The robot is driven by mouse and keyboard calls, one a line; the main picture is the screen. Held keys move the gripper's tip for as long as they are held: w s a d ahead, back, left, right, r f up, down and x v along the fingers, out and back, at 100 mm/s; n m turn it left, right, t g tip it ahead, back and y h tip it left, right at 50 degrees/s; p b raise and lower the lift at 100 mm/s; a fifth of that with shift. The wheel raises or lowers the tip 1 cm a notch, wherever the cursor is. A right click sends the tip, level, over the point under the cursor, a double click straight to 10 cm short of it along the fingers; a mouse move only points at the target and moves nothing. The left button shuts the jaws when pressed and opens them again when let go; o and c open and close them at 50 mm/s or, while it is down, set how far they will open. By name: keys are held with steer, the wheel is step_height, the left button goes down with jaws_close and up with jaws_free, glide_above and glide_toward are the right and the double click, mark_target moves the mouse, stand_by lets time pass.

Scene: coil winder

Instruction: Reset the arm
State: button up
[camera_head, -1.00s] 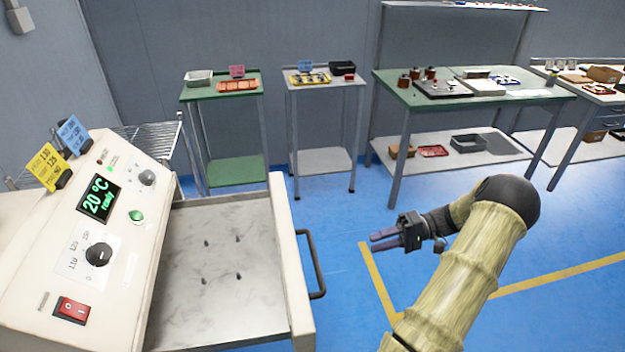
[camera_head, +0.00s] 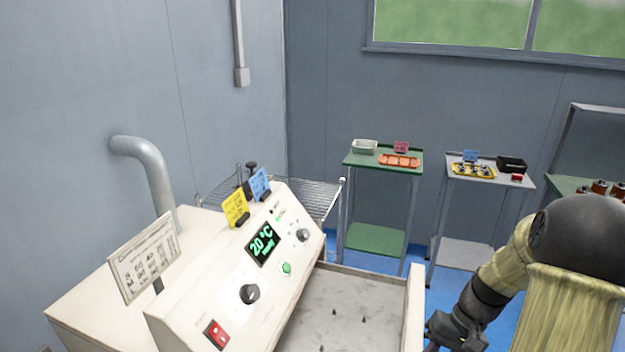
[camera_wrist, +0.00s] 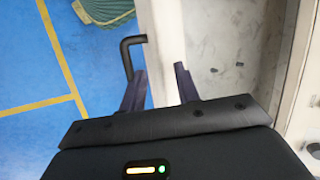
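The cream machine's panel (camera_head: 225,285) with a lit display (camera_head: 263,244) stands left of the drawer. Small pegs stand on the drawer floor (camera_head: 365,300). A green cart (camera_head: 380,162) and a grey cart (camera_head: 500,184) stand behind. Blue floor (camera_wrist: 30,80) lies beside the drawer.

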steer(key=s+a+r+n+t+h+p, duration=0.2)
steer(key=s+a+r+t+h+p, duration=0.2)
steer(key=a+r, duration=0.6)
steer(key=shift+a+n+t+h, duration=0.3)
steer(key=shift+a+h, duration=0.2)
steer(key=shift+a, duration=0.1)
steer(key=shift+a, duration=0.15)
